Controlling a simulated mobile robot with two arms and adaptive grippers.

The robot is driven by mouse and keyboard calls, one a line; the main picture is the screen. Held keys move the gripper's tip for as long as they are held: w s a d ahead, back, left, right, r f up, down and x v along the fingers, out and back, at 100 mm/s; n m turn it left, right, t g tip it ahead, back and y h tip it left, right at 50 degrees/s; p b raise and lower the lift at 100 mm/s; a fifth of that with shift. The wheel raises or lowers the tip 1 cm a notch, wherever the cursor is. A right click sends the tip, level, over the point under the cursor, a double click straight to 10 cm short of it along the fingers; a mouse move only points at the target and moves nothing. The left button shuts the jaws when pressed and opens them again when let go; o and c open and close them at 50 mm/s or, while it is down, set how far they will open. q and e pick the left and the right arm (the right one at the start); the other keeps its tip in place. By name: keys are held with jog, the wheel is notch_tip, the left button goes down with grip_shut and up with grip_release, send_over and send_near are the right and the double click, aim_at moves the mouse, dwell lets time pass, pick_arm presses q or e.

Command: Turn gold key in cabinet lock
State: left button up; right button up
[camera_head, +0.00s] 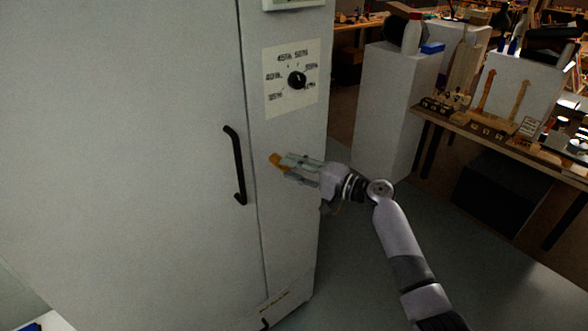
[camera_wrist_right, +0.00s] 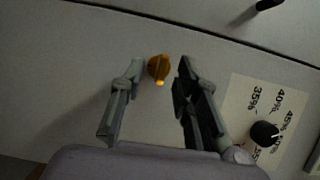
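The gold key (camera_head: 276,160) sits on the front of the light grey cabinet (camera_head: 130,120), right of the black door handle (camera_head: 236,165). In the right wrist view the gold key (camera_wrist_right: 158,69) shows near the fingertips, in the space between them. My right gripper (camera_head: 288,164) is at the key, and in the wrist view its fingers (camera_wrist_right: 158,76) are apart on either side of it. Whether either finger touches the key I cannot tell. The lock behind the key is hidden. My left gripper is not in view.
A black dial (camera_head: 297,80) on a white label with percent marks is above the key. A grey pedestal (camera_head: 385,115) and a wooden workbench (camera_head: 505,140) with violin parts stand to the right. Open floor (camera_head: 400,285) lies in front of them.

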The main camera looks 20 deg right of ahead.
jog(key=v, duration=1.2)
notch_tip(320, 180, down, 20)
jog(key=s+m+g+h, duration=0.1)
jog(key=g+h, duration=0.1)
jog(key=h, duration=0.3)
jog(key=s+f+g+h, duration=0.15)
jog(key=s+f, duration=0.25)
jog(key=f, duration=0.4)
jog(key=s+f+n+g+h, duration=0.1)
jog(key=s+f+g, duration=0.1)
jog(key=s+f, duration=0.4)
jog(key=s+f+g+h, duration=0.1)
jog(key=s+f, duration=0.2)
jog(key=f, duration=0.6)
jog(key=s+a+f+n+g+h, duration=0.1)
jog(key=s+f+n, duration=0.3)
jog(key=s, duration=0.8)
jog(key=s+a+f+n+g+h, duration=0.1)
jog(key=s+a+f+n+g, duration=0.2)
jog(key=s+f, duration=0.5)
jog(key=s+a+f+n+g+h, duration=0.1)
jog(key=s+f+n, duration=0.4)
jog(key=s, duration=1.2)
notch_tip(320, 180, down, 2)
jog(key=shift+a+f+g, duration=0.1)
jog(key=shift+a+g, duration=0.35)
jog(key=shift+o, duration=0.5)
jog(key=shift+h, duration=0.25)
